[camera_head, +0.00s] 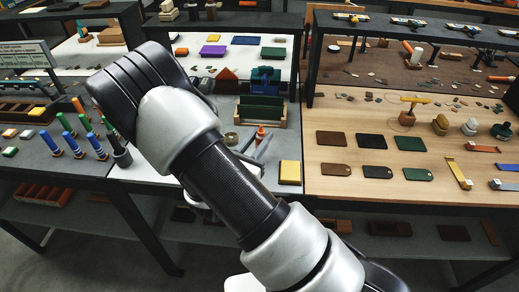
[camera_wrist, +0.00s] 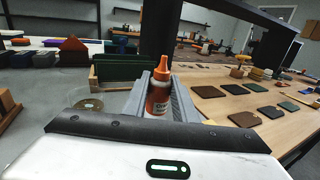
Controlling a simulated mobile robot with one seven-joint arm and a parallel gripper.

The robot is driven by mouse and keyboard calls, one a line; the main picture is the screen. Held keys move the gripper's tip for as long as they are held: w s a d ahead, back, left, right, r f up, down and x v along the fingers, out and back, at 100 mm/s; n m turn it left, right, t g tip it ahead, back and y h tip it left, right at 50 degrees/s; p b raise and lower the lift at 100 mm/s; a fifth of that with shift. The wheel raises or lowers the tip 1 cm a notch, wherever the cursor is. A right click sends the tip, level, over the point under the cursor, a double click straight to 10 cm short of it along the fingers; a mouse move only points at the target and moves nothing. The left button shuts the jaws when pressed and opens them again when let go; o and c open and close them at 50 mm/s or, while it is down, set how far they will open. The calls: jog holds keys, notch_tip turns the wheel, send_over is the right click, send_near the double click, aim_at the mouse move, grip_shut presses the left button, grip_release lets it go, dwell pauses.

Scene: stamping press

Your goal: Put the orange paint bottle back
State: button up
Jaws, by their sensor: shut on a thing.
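The orange paint bottle (camera_wrist: 158,100), with an orange pointed cap and a pale label, stands upright between the two grey fingers of my gripper (camera_wrist: 162,84) in the wrist view. The fingers are shut on it, one on each side. In the head view only the orange top of the bottle (camera_head: 261,133) shows between the fingers (camera_head: 255,146), to the right of my arm. The lower part of the bottle is hidden, and I cannot tell if its base touches the table.
A green-and-wood rack (camera_head: 262,112) stands just behind the bottle. A yellow pad (camera_head: 290,172) lies to the right on the white table. A wooden table (camera_head: 340,182) holds coloured tags. Blue, green and orange upright tools (camera_head: 70,145) stand at left. A black frame post (camera_wrist: 160,35) rises behind.

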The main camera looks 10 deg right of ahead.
jog(key=shift+f, duration=2.05)
jog(key=shift+f+b, duration=0.2)
jog(key=shift+b, duration=0.15)
jog(key=o, duration=1.1)
jog(key=shift+c, duration=0.2)
